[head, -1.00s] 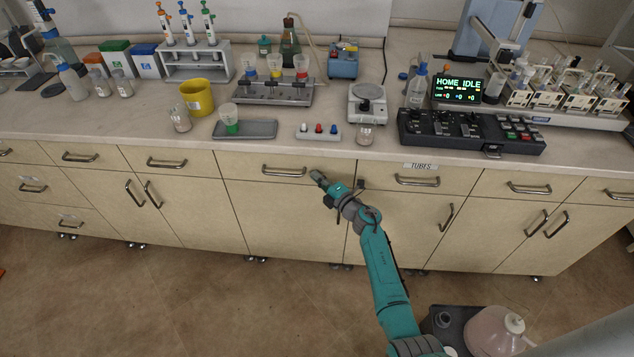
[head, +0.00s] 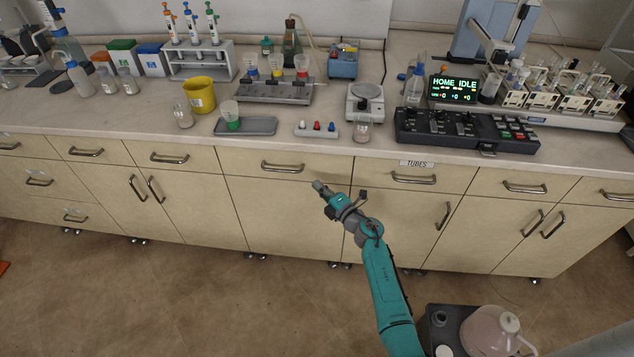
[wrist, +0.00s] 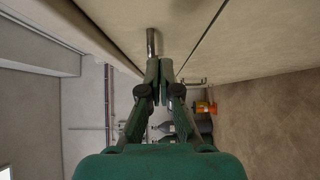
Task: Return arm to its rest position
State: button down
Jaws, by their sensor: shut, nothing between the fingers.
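My teal arm (head: 385,290) reaches up from the lower right in the head view, in front of the cabinet fronts and below the counter edge. My gripper (head: 318,186) is at its end, just below and right of a drawer handle (head: 282,167). In the wrist view my gripper (wrist: 159,66) has its two fingers together, with nothing seen between them. A metal handle (wrist: 151,42) shows just beyond the fingertips there; I cannot tell the exact gap.
The counter (head: 350,153) above carries a grey tray (head: 262,127) with a cup, a switch box (head: 317,130), a balance (head: 366,115) and a control panel (head: 465,132). The drawers and doors are closed.

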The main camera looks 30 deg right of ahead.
jog(key=s+d, duration=0.1)
jog(key=s, duration=0.6)
jog(key=shift+s, duration=0.2)
jog(key=s+a+m+t+h, duration=0.1)
jog(key=s+a+m, duration=0.5)
jog(key=s, duration=0.6)
jog(key=s+a+m+h, duration=0.1)
jog(key=s+a+m, duration=0.2)
jog(key=s+a, duration=0.7)
jog(key=s+r+m+g, duration=0.1)
jog(key=s+r+m, duration=0.2)
jog(key=s, duration=0.6)
jog(key=s+r+m+g, duration=0.1)
jog(key=s+r+m, duration=0.3)
jog(key=s, duration=0.5)
jog(key=s+a+r+m+g, duration=0.1)
jog(key=s+r+m+g, duration=0.1)
jog(key=s+r, duration=0.3)
jog(key=s+m, duration=0.1)
jog(key=s, duration=0.3)
jog(key=shift+r+m+h, duration=0.4)
